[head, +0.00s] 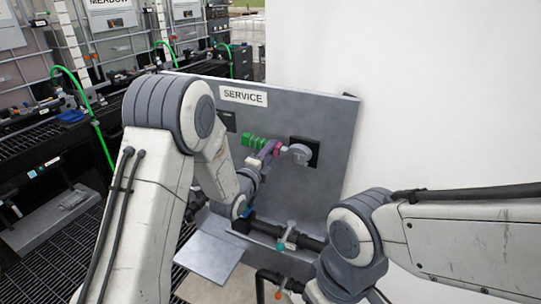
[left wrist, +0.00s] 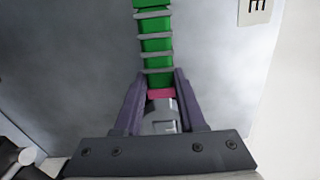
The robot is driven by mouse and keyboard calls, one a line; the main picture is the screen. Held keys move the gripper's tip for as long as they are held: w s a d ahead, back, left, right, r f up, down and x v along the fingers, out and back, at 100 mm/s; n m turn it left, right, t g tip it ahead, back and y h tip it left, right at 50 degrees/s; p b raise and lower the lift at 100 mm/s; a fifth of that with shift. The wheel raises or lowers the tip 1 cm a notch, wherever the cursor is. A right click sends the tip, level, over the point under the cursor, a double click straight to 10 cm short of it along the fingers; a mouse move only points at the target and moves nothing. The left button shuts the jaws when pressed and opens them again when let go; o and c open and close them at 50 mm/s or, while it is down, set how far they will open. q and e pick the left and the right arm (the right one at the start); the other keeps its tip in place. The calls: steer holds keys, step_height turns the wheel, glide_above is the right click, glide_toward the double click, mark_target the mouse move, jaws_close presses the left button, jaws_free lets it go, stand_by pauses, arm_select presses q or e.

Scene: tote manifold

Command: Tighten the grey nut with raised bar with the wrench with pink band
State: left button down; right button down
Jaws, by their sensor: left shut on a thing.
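The wrench has a green ribbed handle (head: 254,142) and a pink band (head: 278,148). It is held in front of the grey service panel. My left gripper (head: 268,150) has purple fingers, shut on the wrench beside the pink band. In the left wrist view the green handle (left wrist: 155,45) runs upward past the fingers, and the pink band (left wrist: 160,95) lies between them. A round grey part (head: 300,154) shows at the wrench's right end, in front of a black square plate. I cannot tell the wrench head from the grey nut there, and no raised bar is clear.
The panel carries a "SERVICE" sign (head: 243,96). Below it runs a dark pipe (head: 268,230) with a teal-handled valve (head: 288,236). A grey shelf (head: 208,250) juts out at lower left. My right arm's elbow fills the lower right; its gripper is out of sight.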

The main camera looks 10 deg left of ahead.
arm_select(q)
steer(key=b+v, duration=0.3)
steer(key=v, duration=0.4)
stand_by(0.6)
steer(key=shift+r, duration=0.1)
steer(key=s+a+f+n+y, duration=0.3)
steer(key=a+f+y, duration=0.2)
steer(key=a+f, duration=0.3)
step_height(320, 180, down, 4)
steer(key=shift+a+r+n+t+y, duration=0.15)
steer(key=shift+n+t+y, duration=0.15)
steer(key=shift+t, duration=0.1)
